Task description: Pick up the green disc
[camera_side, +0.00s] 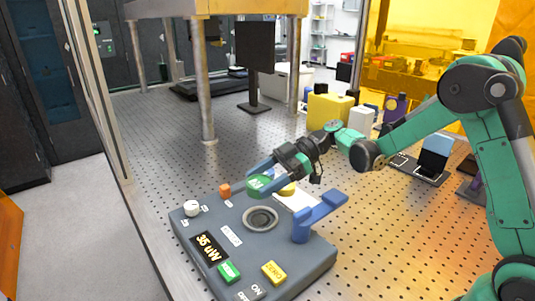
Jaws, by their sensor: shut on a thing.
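The green disc (259,185) is between the blue fingers of my gripper (261,182). My gripper is shut on it, and the fingers hide part of its edge. The disc appears to be above the back part of the grey instrument box (190,233), behind the round dark port (261,219). I cannot tell how far the disc is above the surface under it.
A monitor (254,50) stands farther back. The perforated table is bare at left.

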